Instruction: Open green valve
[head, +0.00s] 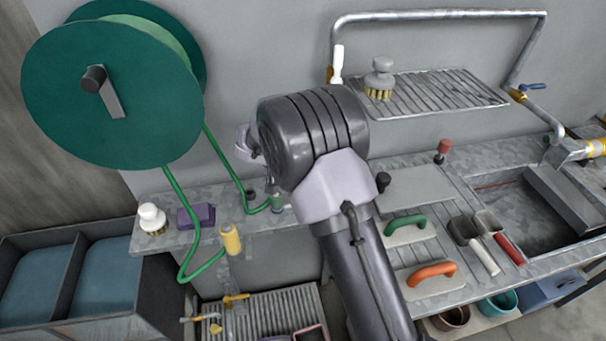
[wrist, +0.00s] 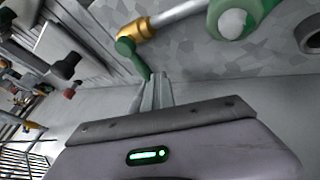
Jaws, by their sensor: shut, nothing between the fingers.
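A green valve lever (wrist: 128,52) is in the wrist view, on a brass collar (wrist: 146,28) at the end of a pipe. The lever's lower end is close to the tips of my gripper (wrist: 158,76); I cannot tell whether they touch. My gripper's narrow fingers are together with nothing between them. In the head view my arm hides the green valve, and only a pale part of my gripper (head: 246,146) shows at the left of the wrist.
A green hose reel (head: 112,85) hangs at left, its hose (head: 178,205) looping to the bench. A wire shelf (head: 435,93) and a blue-handled valve (head: 531,87) are at right.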

